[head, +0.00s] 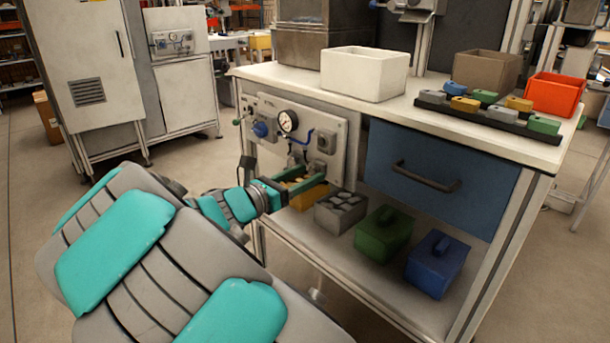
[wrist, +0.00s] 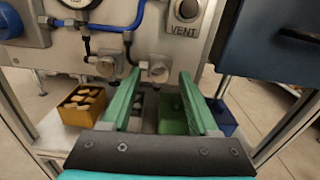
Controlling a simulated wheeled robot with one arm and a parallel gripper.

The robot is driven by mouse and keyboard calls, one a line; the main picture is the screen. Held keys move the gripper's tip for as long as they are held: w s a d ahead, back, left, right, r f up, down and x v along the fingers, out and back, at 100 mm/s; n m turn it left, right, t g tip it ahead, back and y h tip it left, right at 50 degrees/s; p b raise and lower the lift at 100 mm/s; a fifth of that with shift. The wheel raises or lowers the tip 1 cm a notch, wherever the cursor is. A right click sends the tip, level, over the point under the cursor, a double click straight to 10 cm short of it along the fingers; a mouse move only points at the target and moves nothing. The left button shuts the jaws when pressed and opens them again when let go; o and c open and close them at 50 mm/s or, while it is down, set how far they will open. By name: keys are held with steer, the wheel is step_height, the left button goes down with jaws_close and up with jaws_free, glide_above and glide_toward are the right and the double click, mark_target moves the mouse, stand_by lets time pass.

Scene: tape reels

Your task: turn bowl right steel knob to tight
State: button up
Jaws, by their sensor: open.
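Two small steel knobs sit low on the grey panel (head: 335,130) in the wrist view. The right steel knob (wrist: 158,70) lies between my fingertips, and the left steel knob (wrist: 107,66) is outside them to the left. My gripper (wrist: 159,72) is open, with one green finger on each side of the right knob. I cannot tell whether either finger touches it. In the head view my gripper (head: 305,183) is at the panel's lower edge. The knobs are small there and partly unclear. The right knob's setting cannot be read.
A gauge (head: 288,121), a blue knob (head: 260,129) and a labelled round button (wrist: 187,10) are on the panel. A blue drawer (head: 435,178) is to the right. Below are a yellow bin (wrist: 84,105), a green bin (head: 383,235) and a blue bin (head: 435,265).

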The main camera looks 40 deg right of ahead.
steer(key=shift+d, duration=0.15)
jaws_close()
stand_by(0.4)
